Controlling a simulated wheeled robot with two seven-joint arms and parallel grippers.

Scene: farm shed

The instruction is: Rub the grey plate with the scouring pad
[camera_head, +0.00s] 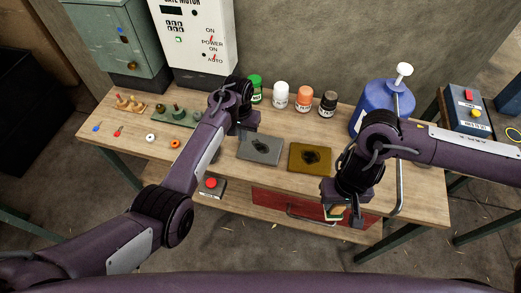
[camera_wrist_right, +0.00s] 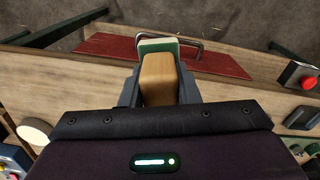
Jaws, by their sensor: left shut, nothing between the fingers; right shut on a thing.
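The grey plate (camera_head: 261,148) lies on the workbench, with a dark smudge on its face. My right gripper (camera_head: 345,215) is in front of the bench's front edge, to the right of and nearer than the plate. It is shut on the scouring pad (camera_head: 334,212), which is mostly hidden by the gripper in the head view. In the right wrist view the pad (camera_wrist_right: 157,78) shows a tan block with a green and whitish layer at its far end, between the fingers. My left gripper (camera_head: 243,127) is shut and empty just behind and left of the grey plate.
A brass plate (camera_head: 311,159) with a dark smudge lies right of the grey one. Several bottles (camera_head: 281,95) and a blue jug (camera_head: 368,104) stand behind. Pegs and rings occupy the bench's left.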

